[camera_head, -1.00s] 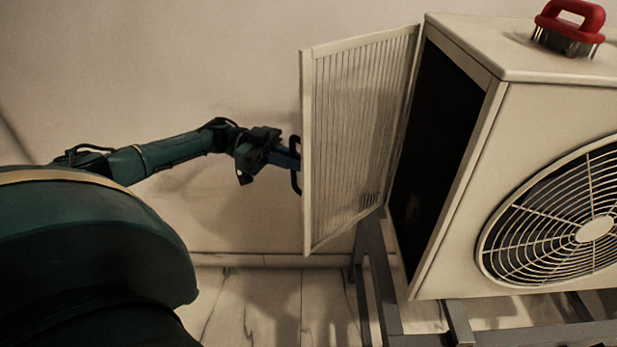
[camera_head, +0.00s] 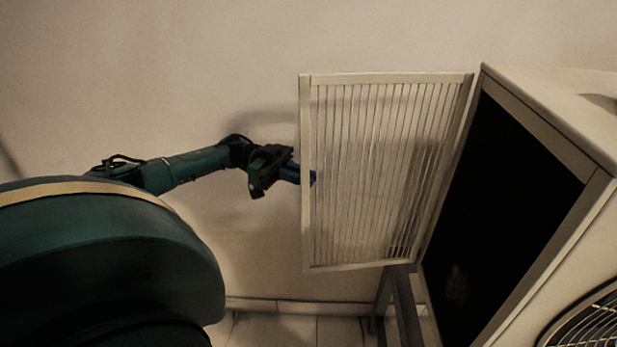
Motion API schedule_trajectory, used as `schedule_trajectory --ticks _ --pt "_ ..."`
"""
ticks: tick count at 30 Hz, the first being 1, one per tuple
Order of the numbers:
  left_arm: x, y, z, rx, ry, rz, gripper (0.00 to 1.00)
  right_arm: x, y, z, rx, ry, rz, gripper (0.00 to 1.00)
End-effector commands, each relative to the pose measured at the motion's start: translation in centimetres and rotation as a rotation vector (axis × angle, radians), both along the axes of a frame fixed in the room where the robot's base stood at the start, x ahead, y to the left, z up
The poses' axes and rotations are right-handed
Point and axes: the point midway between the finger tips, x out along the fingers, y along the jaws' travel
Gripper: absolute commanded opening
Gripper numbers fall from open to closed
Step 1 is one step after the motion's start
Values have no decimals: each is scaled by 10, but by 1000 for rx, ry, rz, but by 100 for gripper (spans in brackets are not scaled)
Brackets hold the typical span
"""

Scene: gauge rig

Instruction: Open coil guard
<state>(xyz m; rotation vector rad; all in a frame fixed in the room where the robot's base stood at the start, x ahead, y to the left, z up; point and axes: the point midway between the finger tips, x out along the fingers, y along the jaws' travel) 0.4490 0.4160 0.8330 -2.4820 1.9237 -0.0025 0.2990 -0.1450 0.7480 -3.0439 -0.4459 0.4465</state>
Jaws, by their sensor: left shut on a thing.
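The coil guard (camera_head: 385,170) is a pale slatted panel, swung out wide to the left from the side of the outdoor unit (camera_head: 590,240). Its hinged edge lies along the unit's corner, and the dark opening (camera_head: 505,200) beside it is uncovered. My left gripper (camera_head: 308,177) is at the guard's free left edge, shut on its handle. The handle and fingertips are mostly hidden behind the panel's frame. My right gripper does not show.
The grey stand (camera_head: 405,305) is under the unit and guard. The fan grille (camera_head: 590,325) shows at the lower right.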

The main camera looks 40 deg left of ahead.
Motion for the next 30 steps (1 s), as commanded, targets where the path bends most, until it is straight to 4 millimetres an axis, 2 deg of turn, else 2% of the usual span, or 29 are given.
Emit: schedule_trajectory --ticks 18,19,24,30 --pt "-1 4 -1 -1 2 9 0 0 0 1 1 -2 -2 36" --pt "-1 4 -1 -1 2 9 12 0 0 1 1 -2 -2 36" --pt "-1 4 -1 0 1 8 25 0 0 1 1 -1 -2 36" --pt "-1 4 0 0 0 9 25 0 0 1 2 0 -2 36"
